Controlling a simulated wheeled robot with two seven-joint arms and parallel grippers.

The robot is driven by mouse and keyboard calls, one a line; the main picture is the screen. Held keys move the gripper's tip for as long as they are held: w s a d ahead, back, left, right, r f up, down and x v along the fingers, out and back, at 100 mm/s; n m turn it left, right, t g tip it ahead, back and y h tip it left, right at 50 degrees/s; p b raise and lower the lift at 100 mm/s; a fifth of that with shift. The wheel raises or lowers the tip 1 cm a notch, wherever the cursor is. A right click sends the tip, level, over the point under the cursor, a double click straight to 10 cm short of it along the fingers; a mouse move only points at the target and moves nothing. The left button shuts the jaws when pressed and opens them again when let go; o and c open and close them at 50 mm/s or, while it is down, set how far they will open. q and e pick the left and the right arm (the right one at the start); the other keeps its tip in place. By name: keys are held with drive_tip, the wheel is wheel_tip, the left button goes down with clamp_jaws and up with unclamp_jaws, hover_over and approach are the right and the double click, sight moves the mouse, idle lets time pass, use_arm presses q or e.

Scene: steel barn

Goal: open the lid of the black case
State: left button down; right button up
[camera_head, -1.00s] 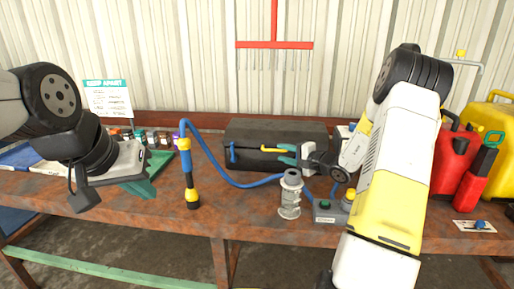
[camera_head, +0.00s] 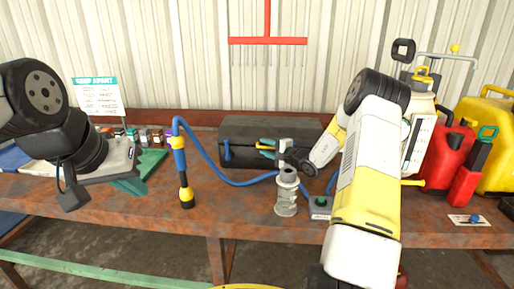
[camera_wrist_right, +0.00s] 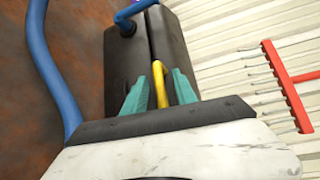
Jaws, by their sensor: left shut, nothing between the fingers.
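The black case (camera_head: 275,127) stands at the back of the rusty table with its lid down. A yellow piece (camera_head: 265,147), seemingly a latch or handle, sticks out from the front. My right gripper (camera_head: 268,147) is at the case front, its teal fingers on either side of the yellow piece. In the right wrist view the fingers (camera_wrist_right: 167,88) stand apart with the yellow piece (camera_wrist_right: 160,86) between them. My left gripper (camera_head: 130,186) is shut and empty, over the table's left side.
A blue hose (camera_head: 207,156) arches in front of the case from a blue-and-yellow torch (camera_head: 186,195). A grey metal cylinder (camera_head: 287,195) stands near my right forearm. Small jars (camera_head: 145,136) are at the left. Red (camera_head: 447,155) and yellow cans (camera_head: 490,130) stand at the right.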

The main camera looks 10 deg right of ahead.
clamp_jaws()
idle(1.4)
